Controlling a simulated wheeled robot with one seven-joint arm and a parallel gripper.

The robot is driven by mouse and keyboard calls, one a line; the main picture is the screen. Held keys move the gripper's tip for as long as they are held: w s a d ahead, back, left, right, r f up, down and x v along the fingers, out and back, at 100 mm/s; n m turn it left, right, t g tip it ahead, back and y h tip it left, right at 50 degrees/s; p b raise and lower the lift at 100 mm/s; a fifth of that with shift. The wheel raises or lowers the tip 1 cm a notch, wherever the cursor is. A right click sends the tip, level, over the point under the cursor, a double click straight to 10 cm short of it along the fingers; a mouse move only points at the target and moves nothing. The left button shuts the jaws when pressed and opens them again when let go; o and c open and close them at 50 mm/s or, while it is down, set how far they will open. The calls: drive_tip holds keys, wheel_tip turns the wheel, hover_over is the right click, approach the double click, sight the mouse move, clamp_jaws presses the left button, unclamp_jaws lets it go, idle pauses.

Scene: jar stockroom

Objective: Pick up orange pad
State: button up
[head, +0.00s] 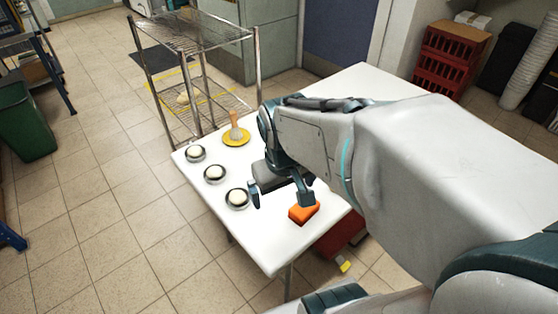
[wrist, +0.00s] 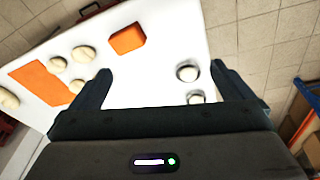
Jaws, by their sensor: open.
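The orange pad (head: 303,212) is a small block lying on the white table (head: 270,258) near its front right edge. My gripper (head: 279,198) is open and empty above the table, one finger right by the pad in the picture. In the wrist view the orange pad (wrist: 127,38) lies ahead of the left fingertip, outside the gap of the open gripper (wrist: 161,77). The pad appears apart from the fingers, and its height below them is hard to tell.
Three white-topped round jars (head: 215,174) line the table's left side. A yellow disc (head: 244,139) holds a brush-like thing. In the wrist view, a flat orange sheet (wrist: 30,77) and several pale round things lie left. A wire rack (head: 190,35) stands behind.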

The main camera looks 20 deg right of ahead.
drive_tip(key=w+d+f+n+g, duration=0.2)
drive_tip(key=w+d+f, duration=0.2)
drive_tip(key=w+d, duration=0.1)
drive_tip(key=n+p, duration=0.1)
drive_tip(key=n, duration=0.1)
hover_over(304, 210)
drive_tip(key=w, duration=0.1)
wheel_tip(304, 210, down, 5)
drive_tip(key=shift+y, duration=0.4)
drive_tip(key=f, duration=0.9)
drive_tip(key=shift+w+d+b, duration=0.3)
drive_tip(key=shift+b, duration=0.1)
drive_tip(key=shift+s+f+b, duration=0.15)
drive_tip(key=shift+f+b, duration=0.2)
drive_tip(key=shift+f, duration=2.45)
drive_tip(key=shift+d, duration=0.1)
drive_tip(key=c, duration=0.9)
drive_tip(key=shift+r, duration=0.1)
